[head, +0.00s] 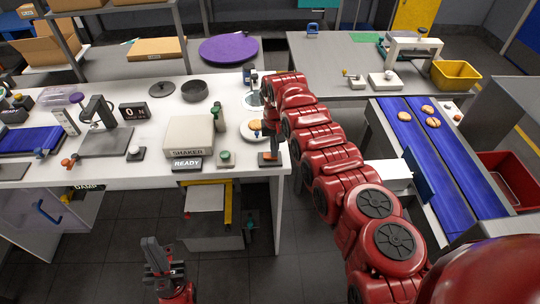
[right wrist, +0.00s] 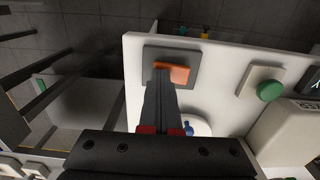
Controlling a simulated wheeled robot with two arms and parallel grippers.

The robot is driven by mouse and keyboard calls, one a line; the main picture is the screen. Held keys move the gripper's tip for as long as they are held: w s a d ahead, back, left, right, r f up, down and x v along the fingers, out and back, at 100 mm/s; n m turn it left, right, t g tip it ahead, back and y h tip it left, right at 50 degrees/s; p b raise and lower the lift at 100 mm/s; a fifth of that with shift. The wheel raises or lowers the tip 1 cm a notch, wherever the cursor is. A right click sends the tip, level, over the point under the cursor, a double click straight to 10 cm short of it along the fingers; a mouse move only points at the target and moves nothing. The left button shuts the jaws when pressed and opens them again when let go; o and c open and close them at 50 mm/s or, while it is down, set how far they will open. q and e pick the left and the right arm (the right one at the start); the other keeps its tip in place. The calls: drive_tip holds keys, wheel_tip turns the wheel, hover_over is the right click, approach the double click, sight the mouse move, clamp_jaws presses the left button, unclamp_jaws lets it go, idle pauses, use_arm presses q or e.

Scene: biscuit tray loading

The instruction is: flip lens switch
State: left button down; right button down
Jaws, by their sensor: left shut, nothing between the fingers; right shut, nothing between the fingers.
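An orange switch lever (right wrist: 178,73) sits on a dark plate near the white table's corner in the right wrist view. The plate (head: 268,161) also shows in the head view at the table's right front edge. My right gripper (right wrist: 160,72) is shut and empty. Its fingertips are at the left end of the orange lever; whether they touch it I cannot tell. In the head view my red right arm reaches across to this corner, and its gripper (head: 271,146) is partly hidden. My left gripper (head: 150,243) is shut and empty, low in front of the white table.
A green button (right wrist: 269,91) on a pale block stands beside the switch. The shaker box (head: 188,137) and READY sign (head: 187,164) are further left. A round plate (head: 249,135) with a biscuit lies just behind the switch. Blue conveyors (head: 430,150) run at the right.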

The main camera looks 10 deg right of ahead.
drive_tip(key=shift+w+r+p, duration=0.1)
drive_tip(key=shift+r+p, duration=0.85)
drive_tip(key=shift+r, duration=0.3)
wheel_tip(320, 180, up, 2)
drive_tip(key=shift+r+p, duration=0.1)
drive_tip(key=shift+p, duration=0.45)
wheel_tip(320, 180, up, 2)
drive_tip(key=shift+r+p, duration=0.2)
drive_tip(key=shift+p, duration=0.1)
drive_tip(key=shift+f, duration=0.1)
